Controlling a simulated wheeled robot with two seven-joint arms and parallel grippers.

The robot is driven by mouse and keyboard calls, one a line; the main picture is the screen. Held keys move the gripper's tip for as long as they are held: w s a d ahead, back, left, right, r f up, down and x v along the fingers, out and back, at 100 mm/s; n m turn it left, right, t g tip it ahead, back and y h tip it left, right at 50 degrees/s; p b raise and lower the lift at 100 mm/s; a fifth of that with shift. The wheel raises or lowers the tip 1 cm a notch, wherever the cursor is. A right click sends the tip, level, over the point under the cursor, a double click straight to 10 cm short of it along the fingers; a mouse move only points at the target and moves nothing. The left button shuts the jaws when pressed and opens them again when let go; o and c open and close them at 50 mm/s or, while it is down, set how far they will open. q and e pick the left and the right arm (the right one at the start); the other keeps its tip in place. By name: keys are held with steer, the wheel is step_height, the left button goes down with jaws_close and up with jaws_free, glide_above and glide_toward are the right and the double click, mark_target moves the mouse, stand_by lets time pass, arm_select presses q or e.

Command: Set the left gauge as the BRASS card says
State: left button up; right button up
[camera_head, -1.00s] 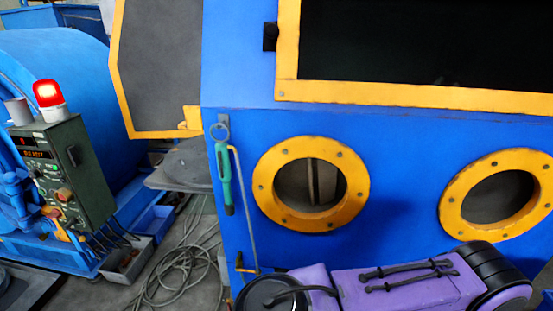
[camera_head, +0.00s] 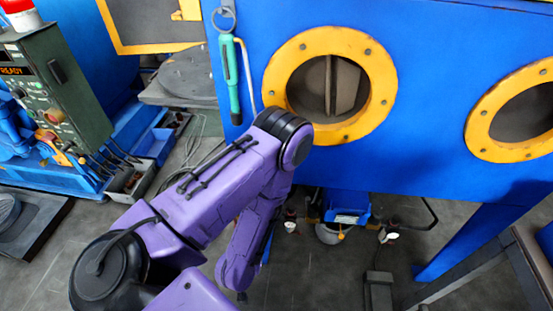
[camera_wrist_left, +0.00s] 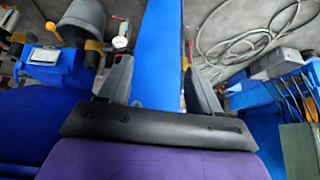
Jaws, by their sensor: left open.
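Under the blue blast cabinet, a small white-faced left gauge (camera_head: 290,227) and a similar right gauge (camera_head: 388,237) show in the head view, too small to read. A blue box (camera_head: 346,208) between them carries a pale card (camera_head: 347,219) whose writing is illegible. In the left wrist view, a white dial (camera_wrist_left: 120,43) that looks like the left gauge is beyond one fingertip, apart from it, and the card (camera_wrist_left: 45,57) is at left. My left gripper (camera_wrist_left: 160,78) is open and empty. In the head view my purple left arm hides its jaws. My right gripper is out of view.
The cabinet has yellow-ringed portholes (camera_head: 379,100) and a hanging green-handled tool (camera_head: 231,75). A blue leg (camera_head: 467,245) stands at right. A control box (camera_head: 55,75) reading READY is at left. Coiled hose (camera_wrist_left: 250,32) lies on the floor.

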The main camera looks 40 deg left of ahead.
arm_select(q)
steer(key=w+d+f+m+t+b, duration=0.15)
steer(key=w+f+t+b, duration=0.35)
steer(key=w+f+b, duration=1.1)
steer(key=n+t+y+b, duration=0.2)
steer(key=t+y+b, duration=0.35)
steer(key=b, duration=0.55)
glide_toward(291, 211)
steer(key=x, duration=0.4)
steer(key=shift+m, duration=0.25)
steer(key=b+x, duration=0.3)
steer(key=x, duration=0.5)
steer(key=shift+w+a+b, duration=0.1)
steer(key=shift+w+b, duration=0.25)
steer(key=shift+w+a+r, duration=0.1)
steer(key=shift+w+a, duration=0.15)
steer(key=shift+w, duration=0.2)
steer(key=c, duration=1)
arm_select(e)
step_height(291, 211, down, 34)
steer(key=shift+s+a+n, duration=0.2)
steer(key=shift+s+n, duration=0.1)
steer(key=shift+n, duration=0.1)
